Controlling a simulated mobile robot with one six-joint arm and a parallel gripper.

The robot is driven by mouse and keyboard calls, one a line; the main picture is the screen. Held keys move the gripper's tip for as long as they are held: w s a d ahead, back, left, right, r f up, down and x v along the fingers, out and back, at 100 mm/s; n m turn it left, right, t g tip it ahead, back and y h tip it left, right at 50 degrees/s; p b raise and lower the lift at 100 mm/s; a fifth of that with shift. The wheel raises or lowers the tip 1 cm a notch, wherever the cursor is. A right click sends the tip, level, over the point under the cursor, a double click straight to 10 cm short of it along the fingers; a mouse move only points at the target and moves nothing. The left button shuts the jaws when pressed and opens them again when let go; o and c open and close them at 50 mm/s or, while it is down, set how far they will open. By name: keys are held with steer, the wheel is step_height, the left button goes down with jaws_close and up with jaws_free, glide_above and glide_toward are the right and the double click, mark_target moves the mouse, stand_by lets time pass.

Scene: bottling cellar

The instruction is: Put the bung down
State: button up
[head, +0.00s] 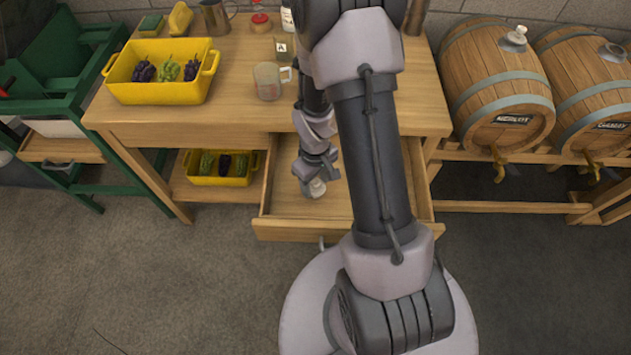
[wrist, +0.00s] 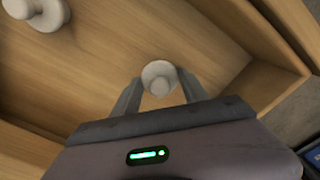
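A pale round bung (wrist: 159,74) sits between the fingertips of my gripper (wrist: 160,82) in the wrist view. One finger is against each side of it, so the gripper looks shut on it. In the head view the pale bung (head: 317,188) shows just below my gripper (head: 318,176), inside the open drawer (head: 290,229) of the wooden table. The bung is low over the drawer floor; I cannot tell whether it touches it. A second pale bung (wrist: 48,12) lies on the drawer floor at the upper left of the wrist view.
The drawer's wooden walls (wrist: 268,88) stand close on the right of the wrist view. Bare drawer floor surrounds the bung. On the table are a yellow crate (head: 160,97) of grapes and a mug (head: 268,82). Barrels (head: 495,85) stand at the right.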

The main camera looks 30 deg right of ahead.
steer(key=o, duration=0.4)
step_height(320, 180, up, 12)
steer(key=p, duration=0.6)
step_height(320, 180, up, 9)
steer(key=m+t, duration=0.1)
steer(key=m, duration=0.1)
glide_above(315, 181)
steer(key=a, duration=0.3)
steer(key=s+a+r+m+t, duration=0.1)
steer(key=s+a+r, duration=0.2)
steer(key=r, duration=0.3)
steer(key=s+a+r+m+t+y, duration=0.1)
steer(key=s+a+r+m+t, duration=0.1)
steer(key=s+a+r, duration=0.2)
steer(key=s+a+r+m+t+y, duration=0.1)
steer(key=s+a+r, duration=0.3)
steer(key=r, duration=0.4)
steer(key=shift+s+a+r+m+t, duration=0.2)
steer(key=shift+s+m+t, duration=0.1)
steer(key=shift+t, duration=0.1)
